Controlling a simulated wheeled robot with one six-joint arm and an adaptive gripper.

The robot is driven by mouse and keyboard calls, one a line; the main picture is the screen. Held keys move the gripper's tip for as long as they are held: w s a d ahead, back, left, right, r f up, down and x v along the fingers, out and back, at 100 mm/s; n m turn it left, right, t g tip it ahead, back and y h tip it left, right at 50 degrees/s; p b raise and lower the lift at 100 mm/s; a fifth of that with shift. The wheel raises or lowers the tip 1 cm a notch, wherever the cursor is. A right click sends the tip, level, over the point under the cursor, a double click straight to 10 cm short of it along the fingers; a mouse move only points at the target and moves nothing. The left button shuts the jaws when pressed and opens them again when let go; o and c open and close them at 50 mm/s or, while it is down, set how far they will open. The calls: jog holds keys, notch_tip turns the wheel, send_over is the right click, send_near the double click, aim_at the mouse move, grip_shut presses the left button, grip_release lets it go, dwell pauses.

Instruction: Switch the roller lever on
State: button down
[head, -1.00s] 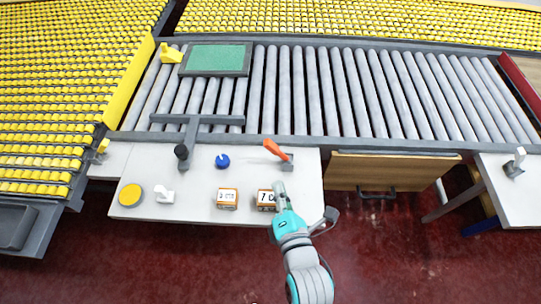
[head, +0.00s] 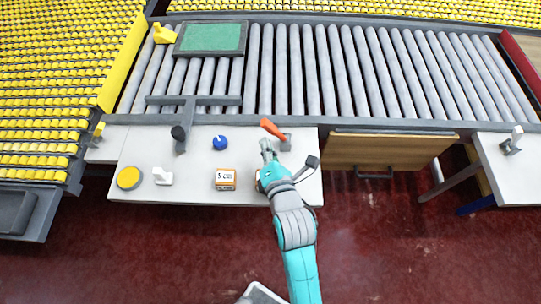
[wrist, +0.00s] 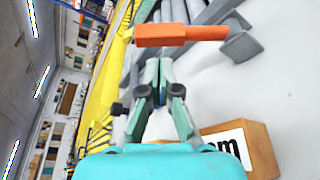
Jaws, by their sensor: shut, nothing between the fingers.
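A lever with an orange handle (head: 272,129) stands at the back right of the white table, by the roller conveyor's edge. Its handle slants up to the left from a grey base (head: 286,143). My gripper (head: 266,148) is just in front of the handle, with its fingers shut and empty. In the wrist view the orange handle (wrist: 180,34) lies across, just beyond the fingertips (wrist: 158,68), with its grey mount (wrist: 243,42) to the right. I cannot tell whether the fingertips touch the handle.
A blue knob (head: 220,142), black-knobbed lever (head: 179,135), white switch (head: 162,176) and yellow button (head: 129,178) lie farther left. The conveyor (head: 330,70) runs behind.

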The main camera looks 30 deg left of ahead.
aim_at(275, 132)
jog(key=shift+x, duration=1.7)
jog(key=shift+w+r, duration=0.1)
